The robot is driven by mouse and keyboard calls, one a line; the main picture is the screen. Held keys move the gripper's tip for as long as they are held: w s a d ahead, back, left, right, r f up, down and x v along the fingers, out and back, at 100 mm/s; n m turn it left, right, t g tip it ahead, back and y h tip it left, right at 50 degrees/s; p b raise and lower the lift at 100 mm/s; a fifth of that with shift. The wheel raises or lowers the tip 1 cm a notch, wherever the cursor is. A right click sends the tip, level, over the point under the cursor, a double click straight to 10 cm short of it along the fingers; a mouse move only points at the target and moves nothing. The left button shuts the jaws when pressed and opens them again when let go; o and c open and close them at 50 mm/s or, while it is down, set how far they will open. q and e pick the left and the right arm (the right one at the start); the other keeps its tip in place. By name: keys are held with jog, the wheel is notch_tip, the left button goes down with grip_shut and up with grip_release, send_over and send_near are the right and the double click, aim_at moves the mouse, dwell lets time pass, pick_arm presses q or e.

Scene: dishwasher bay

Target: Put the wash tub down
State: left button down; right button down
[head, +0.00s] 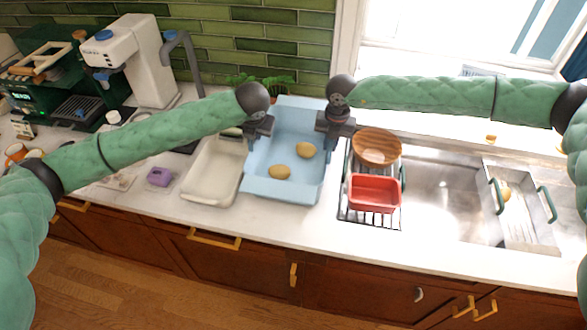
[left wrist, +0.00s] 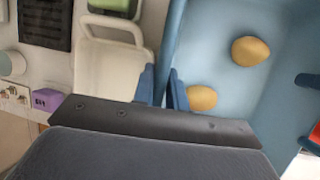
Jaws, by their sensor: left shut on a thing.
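The wash tub (head: 283,194) is light blue and level, in the middle of the head view, with two yellow-brown potatoes (head: 306,150) (head: 280,172) inside. My left gripper (head: 258,130) is at its left wall. In the left wrist view the left fingers (left wrist: 165,88) are closed on that wall of the tub (left wrist: 215,60). My right gripper (head: 336,126) is at the tub's right wall; its fingertips are too small and dark to read. I cannot tell whether the tub's base touches the counter.
A cream tray (head: 213,172) stands close on the tub's left. A rack with a red basin (head: 375,193) and a wooden bowl (head: 377,146) is close on the right, beside the steel sink (head: 440,195). Counter (head: 290,220) shows along the front.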

pick_arm(q)
jog(key=shift+a+f, duration=0.15)
jog(key=shift+f, duration=0.25)
pick_arm(e)
jog(key=shift+w+d+f, duration=0.1)
jog(key=shift+f, duration=0.25)
pick_arm(q)
jog(key=c, duration=1.4)
grip_release()
jog(key=shift+w, duration=0.1)
pick_arm(e)
jog(key=c, duration=1.4)
grip_release()
jog(key=shift+c, duration=0.2)
pick_arm(q)
jog(key=shift+r, duration=0.1)
pick_arm(e)
jog(key=shift+r, duration=0.1)
pick_arm(q)
jog(key=shift+r, duration=0.15)
pick_arm(e)
jog(key=shift+r, duration=0.4)
pick_arm(q)
jog(key=v, duration=1.1)
jog(key=shift+s+r, duration=0.3)
pick_arm(e)
jog(key=r, duration=1.1)
jog(key=shift+d, duration=0.3)
